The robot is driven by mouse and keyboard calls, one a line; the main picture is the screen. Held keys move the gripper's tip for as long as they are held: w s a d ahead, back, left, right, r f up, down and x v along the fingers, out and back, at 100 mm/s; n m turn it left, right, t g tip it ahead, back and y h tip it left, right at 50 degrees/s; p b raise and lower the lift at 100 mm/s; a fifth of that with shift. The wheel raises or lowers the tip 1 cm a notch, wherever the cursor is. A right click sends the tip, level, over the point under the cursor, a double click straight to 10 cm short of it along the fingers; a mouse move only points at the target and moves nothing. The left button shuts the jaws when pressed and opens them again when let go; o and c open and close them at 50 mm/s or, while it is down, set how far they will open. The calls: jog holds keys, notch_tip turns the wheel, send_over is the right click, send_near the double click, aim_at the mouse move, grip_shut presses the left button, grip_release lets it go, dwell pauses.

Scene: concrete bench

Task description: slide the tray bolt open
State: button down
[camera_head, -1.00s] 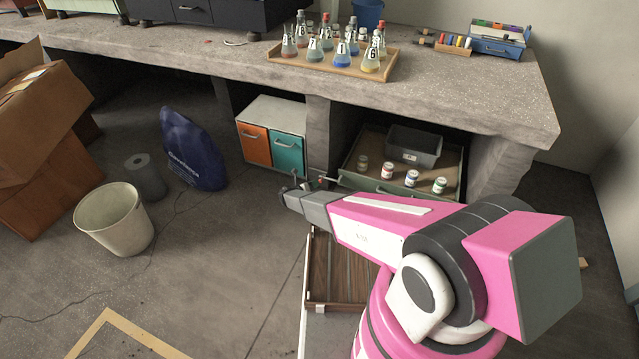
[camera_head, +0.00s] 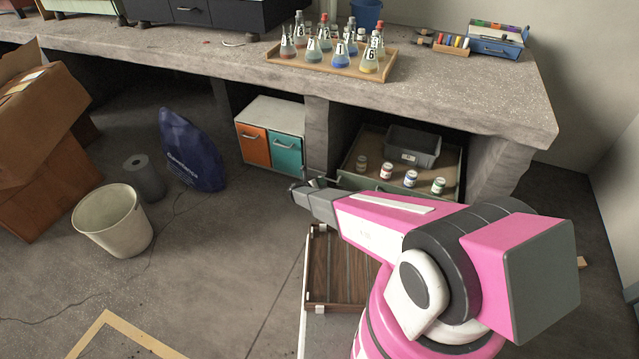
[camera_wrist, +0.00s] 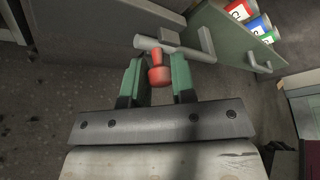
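The tray bolt (camera_wrist: 186,50) is a pale grey rod running across the top of the wrist view, beside the grey-green tray front (camera_wrist: 232,40). Its red knob (camera_wrist: 160,75) sticks out toward my wrist. My gripper (camera_wrist: 159,75) has its two green fingers on either side of the knob, with narrow gaps seeming to show, so it looks open around it. In the head view my gripper (camera_head: 306,188) is at the left end of the tray (camera_head: 455,172), and the bolt and knob are hidden behind it.
The tray under the bench holds several jars (camera_head: 411,178) and a grey bin (camera_head: 412,146). A cabinet (camera_head: 271,130) with orange and teal doors stands to the left. A wooden slatted panel (camera_head: 340,275) lies below my arm. The bench (camera_head: 480,85) overhangs the tray.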

jog(key=shift+w+r, duration=0.1)
jog(key=shift+w, duration=0.05)
jog(key=a, duration=0.2)
jog(key=w+a, duration=0.1)
jog(key=a, duration=0.1)
jog(key=w+a, duration=0.1)
jog(key=a, duration=0.1)
jog(key=shift+w, duration=0.25)
jog(key=shift+a, duration=0.1)
jog(key=c, duration=1)
grip_release()
jog(key=shift+s, duration=0.15)
jog(key=shift+s+a+r, duration=0.1)
jog(key=shift+s+a, duration=0.1)
jog(key=shift+s, duration=0.05)
jog(key=v, duration=1)
